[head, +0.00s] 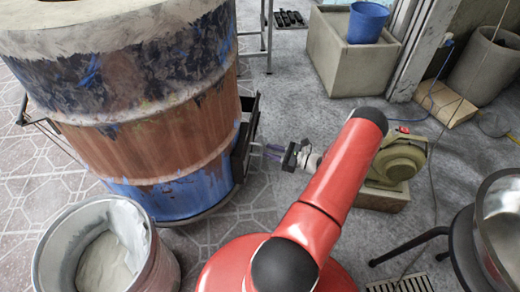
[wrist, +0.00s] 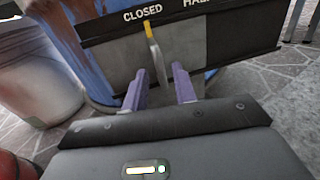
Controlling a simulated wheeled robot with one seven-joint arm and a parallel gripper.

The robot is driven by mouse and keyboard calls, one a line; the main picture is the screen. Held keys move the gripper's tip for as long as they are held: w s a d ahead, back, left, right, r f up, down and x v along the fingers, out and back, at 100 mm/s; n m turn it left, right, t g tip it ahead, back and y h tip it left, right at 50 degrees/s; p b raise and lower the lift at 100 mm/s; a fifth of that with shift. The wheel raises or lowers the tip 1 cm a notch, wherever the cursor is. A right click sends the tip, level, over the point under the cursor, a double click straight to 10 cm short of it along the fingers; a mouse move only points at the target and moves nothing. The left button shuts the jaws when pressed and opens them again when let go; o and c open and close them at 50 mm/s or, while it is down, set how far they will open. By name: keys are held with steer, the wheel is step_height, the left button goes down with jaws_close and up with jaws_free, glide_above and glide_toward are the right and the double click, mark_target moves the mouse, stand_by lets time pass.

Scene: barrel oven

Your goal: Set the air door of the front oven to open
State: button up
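The barrel oven (head: 150,120) stands at the left in the head view, with dark metal fittings (head: 243,140) on its right side. In the wrist view, a grey plate (wrist: 215,50) on the oven has a dark strip lettered "CLOSED" and a partly cut-off "HAL…". My gripper (head: 273,152) also shows right of the oven in the head view.
A metal bucket (head: 145,265) stands at the lower left, near the oven. A motor-like blower (head: 400,158) on a block is right of my arm. A dark stand with a bowl (head: 498,235) is at the right edge. Bare floor lies behind my gripper.

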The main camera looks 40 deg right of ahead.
mark_target(261, 153)
steer(key=shift+x, duration=2.2)
jaws_close()
